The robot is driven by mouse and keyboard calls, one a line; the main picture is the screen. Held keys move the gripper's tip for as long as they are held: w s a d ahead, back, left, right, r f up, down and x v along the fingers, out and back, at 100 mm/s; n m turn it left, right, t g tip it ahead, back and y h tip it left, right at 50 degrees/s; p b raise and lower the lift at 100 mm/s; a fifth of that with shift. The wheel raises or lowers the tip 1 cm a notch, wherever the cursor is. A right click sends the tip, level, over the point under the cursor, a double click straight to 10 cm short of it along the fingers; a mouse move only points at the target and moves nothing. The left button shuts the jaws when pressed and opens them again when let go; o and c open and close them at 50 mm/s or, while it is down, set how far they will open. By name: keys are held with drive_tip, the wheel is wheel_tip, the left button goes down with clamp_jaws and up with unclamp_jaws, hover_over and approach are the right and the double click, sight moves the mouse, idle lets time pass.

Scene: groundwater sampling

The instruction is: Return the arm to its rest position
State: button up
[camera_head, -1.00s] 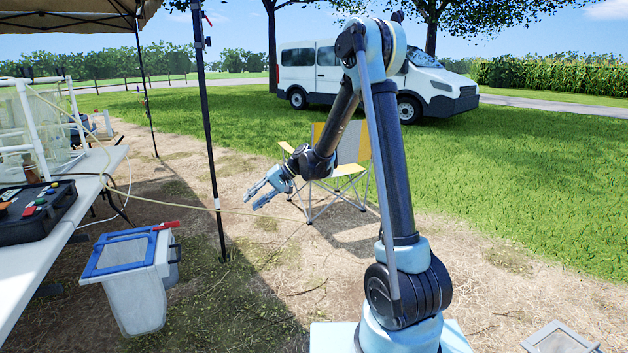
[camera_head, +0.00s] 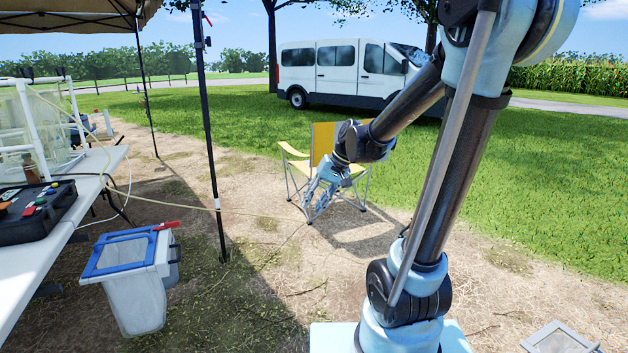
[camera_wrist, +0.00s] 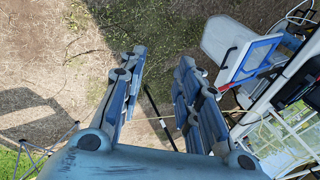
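My gripper (camera_head: 318,200) hangs at the end of my arm in the head view, pointing downward. It appears in front of the yellow folding chair (camera_head: 324,145), with clear air around it. The gripper is open and holds nothing. My arm is bent at the elbow, and its upper part leans to the right of the head view.
A white table (camera_head: 30,265) with a black case (camera_head: 35,212) stands at left. A white bin with a blue-framed lid (camera_head: 135,290) is beside it; it also shows in the wrist view (camera_wrist: 245,60). A dark canopy pole (camera_head: 210,130) rises between table and arm. A white van (camera_head: 340,72) is parked behind.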

drive_tip(key=s+d+f+h, duration=0.2)
drive_tip(key=s+d+f, duration=0.2)
drive_tip(key=s+d, duration=0.5)
drive_tip(key=s+d+f+m+t+h, duration=0.1)
drive_tip(key=s+d+f+h, duration=0.2)
drive_tip(key=s+d, duration=0.6)
drive_tip(key=shift+s+d+f+m+h, duration=0.3)
drive_tip(key=shift+s+d+f, duration=0.1)
drive_tip(key=shift+s, duration=0.25)
